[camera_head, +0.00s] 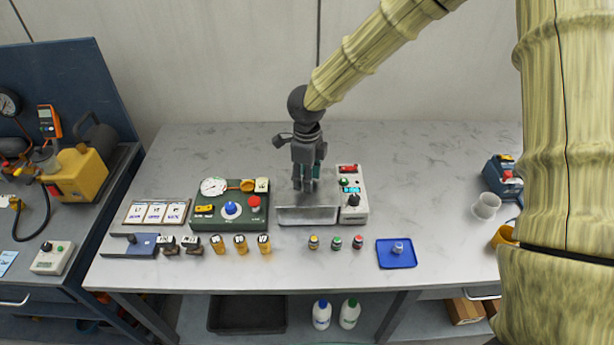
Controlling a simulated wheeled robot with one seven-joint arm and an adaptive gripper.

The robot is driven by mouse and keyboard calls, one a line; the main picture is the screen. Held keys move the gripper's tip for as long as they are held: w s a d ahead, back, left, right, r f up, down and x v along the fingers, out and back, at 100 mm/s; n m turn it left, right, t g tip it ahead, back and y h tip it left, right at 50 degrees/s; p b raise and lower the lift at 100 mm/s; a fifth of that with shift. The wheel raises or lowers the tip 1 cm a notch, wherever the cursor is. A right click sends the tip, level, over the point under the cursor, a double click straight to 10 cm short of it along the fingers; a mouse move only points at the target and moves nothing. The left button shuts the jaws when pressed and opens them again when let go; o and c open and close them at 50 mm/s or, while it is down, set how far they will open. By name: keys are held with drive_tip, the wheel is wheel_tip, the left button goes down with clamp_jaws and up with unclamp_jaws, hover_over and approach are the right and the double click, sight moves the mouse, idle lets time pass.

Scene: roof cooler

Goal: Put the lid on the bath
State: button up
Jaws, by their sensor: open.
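The bath (308,215) is a grey metal box on the table, just left of a white control unit (352,205) with a display and a dark knob. A blue square plate with a small pale knob on top, which looks like the lid (408,259), lies flat on the table to the right, near the front edge. My gripper (306,185) points down over the bath, its fingers open with nothing visible between them. It hides part of the bath's opening, and I cannot tell whether the fingertips are inside it. The gripper is apart from the lid.
A green panel with a gauge (230,205) stands left of the bath. Several small yellow-and-black items (240,244) and capped vials (336,242) line the front. A white cup (487,206) stands at the right. The table's back (420,150) is clear.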

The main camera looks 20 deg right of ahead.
wheel_tip(320, 180, up, 13)
drive_tip(key=b, duration=0.2)
idle(0.5)
drive_tip(key=shift+r, duration=0.1)
